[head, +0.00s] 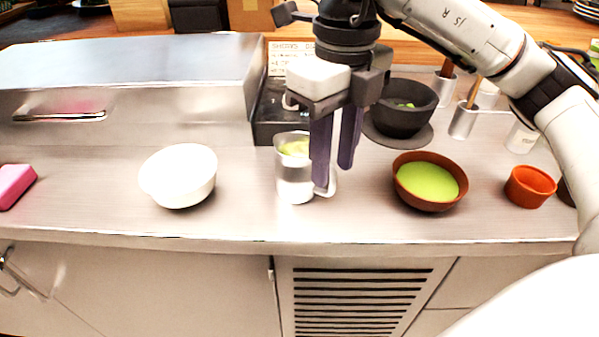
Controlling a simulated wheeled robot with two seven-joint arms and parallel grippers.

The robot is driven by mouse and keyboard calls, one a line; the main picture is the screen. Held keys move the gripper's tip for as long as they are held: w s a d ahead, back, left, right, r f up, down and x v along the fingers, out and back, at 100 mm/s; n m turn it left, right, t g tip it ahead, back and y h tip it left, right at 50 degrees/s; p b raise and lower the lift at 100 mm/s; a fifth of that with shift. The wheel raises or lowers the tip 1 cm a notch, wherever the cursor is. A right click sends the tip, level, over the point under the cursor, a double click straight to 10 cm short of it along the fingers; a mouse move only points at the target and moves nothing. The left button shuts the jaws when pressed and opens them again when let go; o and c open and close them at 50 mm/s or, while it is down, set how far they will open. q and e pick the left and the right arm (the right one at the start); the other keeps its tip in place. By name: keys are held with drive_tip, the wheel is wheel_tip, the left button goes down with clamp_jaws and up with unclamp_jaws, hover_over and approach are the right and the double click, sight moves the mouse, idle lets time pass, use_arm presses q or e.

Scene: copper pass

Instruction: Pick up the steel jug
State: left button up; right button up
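The steel jug (292,183) stands upright on the steel counter, with pale green contents showing at its top. Its handle (332,183) is on the right side, partly covered by a finger. My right gripper (334,177) points down at the handle side of the jug. Its two purple fingers are apart, with a gap visible between them. The nearer finger overlaps the jug's right edge in the picture; I cannot tell whether it touches. My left gripper is not in view.
A white bowl (178,178) stands left of the jug. A brown bowl of green liquid (405,190) and a dark mortar (402,118) are to the right. An orange cup (529,187) is farther right. A pink block (14,184) lies far left. Behind is a steel-lidded box (130,95).

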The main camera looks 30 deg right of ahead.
sight(332, 178)
wheel_tip(332, 178, down, 6)
drive_tip(key=shift+s+a+r+b, duration=0.1)
drive_tip(key=shift+b, duration=0.65)
drive_tip(key=shift+r, duration=0.1)
clamp_jaws()
